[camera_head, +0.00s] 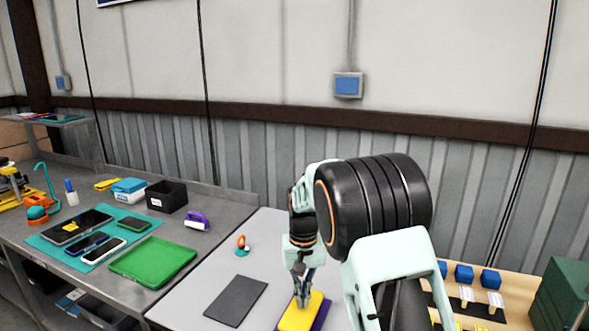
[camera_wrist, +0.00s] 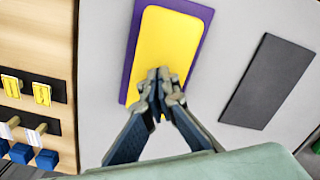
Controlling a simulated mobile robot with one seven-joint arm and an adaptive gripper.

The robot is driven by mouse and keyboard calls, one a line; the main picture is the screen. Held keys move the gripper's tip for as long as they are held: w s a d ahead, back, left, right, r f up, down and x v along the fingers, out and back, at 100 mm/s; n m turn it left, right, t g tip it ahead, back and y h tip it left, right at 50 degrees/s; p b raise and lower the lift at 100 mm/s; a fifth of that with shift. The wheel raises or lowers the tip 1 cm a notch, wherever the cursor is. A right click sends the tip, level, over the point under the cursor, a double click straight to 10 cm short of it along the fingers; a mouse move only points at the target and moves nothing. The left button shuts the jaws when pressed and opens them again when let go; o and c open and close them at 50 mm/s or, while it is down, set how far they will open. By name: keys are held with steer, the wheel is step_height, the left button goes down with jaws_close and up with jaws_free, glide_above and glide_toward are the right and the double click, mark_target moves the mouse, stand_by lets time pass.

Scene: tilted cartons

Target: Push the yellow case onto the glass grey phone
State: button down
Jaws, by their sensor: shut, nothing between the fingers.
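The yellow case (camera_head: 297,320) lies flat on a purple pad (camera_wrist: 202,30), with the pad's edge showing along its sides. In the wrist view the case (camera_wrist: 168,38) is a plain yellow rounded rectangle. My gripper (camera_wrist: 160,76) is shut and empty; its closed fingertips are over the case's face, and I cannot tell whether they touch it. In the head view my gripper (camera_head: 303,302) points down at the case. No glass grey phone shows clearly; I cannot tell whether one is under the case.
A flat dark grey slab (camera_head: 236,301) lies apart from the pad on the light table; bare tabletop separates them. A wooden board (camera_wrist: 38,55) with blue blocks is on the other side. A green tray (camera_head: 152,261) and several phones are on the left bench.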

steer(key=shift+f+b, duration=0.4)
steer(key=shift+f, duration=0.35)
stand_by(0.3)
step_height(320, 180, up, 8)
steer(key=p, duration=0.5)
steer(key=shift+p, duration=0.35)
